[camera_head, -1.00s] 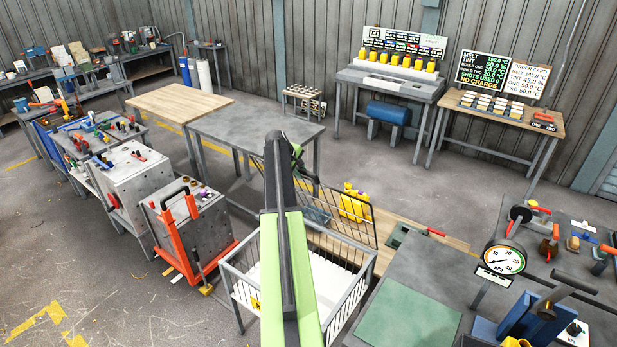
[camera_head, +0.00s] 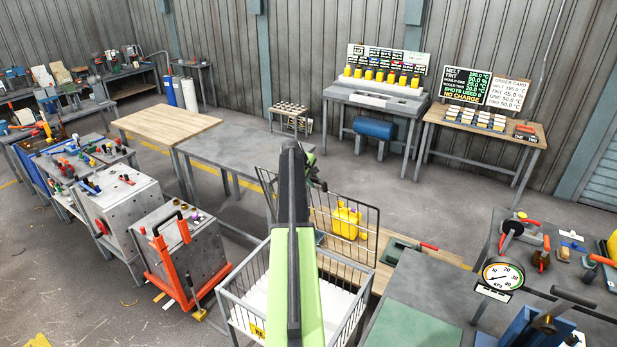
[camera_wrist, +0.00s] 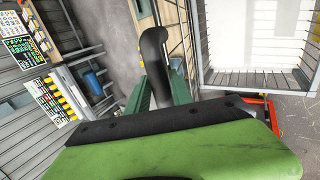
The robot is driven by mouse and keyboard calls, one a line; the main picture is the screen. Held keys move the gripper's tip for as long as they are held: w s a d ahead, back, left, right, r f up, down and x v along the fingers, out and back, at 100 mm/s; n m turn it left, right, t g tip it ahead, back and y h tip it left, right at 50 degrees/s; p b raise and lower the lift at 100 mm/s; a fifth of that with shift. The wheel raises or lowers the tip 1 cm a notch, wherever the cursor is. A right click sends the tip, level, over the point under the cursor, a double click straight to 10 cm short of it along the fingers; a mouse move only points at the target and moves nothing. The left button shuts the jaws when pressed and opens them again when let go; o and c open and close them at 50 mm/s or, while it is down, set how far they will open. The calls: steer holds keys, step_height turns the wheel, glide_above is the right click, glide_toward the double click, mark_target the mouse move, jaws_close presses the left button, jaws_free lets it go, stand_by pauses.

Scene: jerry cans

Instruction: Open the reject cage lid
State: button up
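The reject cage (camera_head: 355,318) is a white-grey wire basket with a yellow tag, low in the middle of the head view. Its mesh lid (camera_head: 366,222) stands raised, roughly upright, along the cage's far side, and the white inside shows. In the wrist view the open cage (camera_wrist: 258,78) is at upper right. My green and black arm crosses in front of the cage and lid in the head view.
An orange-framed metal box (camera_head: 180,255) stands left of the cage. A bench with a pressure gauge (camera_head: 502,274) is at right. A yellow jerry can (camera_head: 345,222) shows through the lid mesh. Grey and wooden tables stand behind. Open floor lies beyond the lid.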

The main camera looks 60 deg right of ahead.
steer(key=shift+o, duration=1.1)
steer(key=shift+w+a, duration=0.25)
steer(key=shift+w, duration=0.5)
steer(key=shift+r, duration=0.15)
steer(key=shift+a+r+p, duration=0.3)
steer(key=shift+r+p, duration=0.2)
steer(key=shift+p, duration=0.2)
steer(key=a, duration=0.4)
steer(key=w+a, duration=0.1)
steer(key=a, duration=0.7)
steer(key=shift+w+f, duration=0.15)
steer(key=shift+w, duration=0.05)
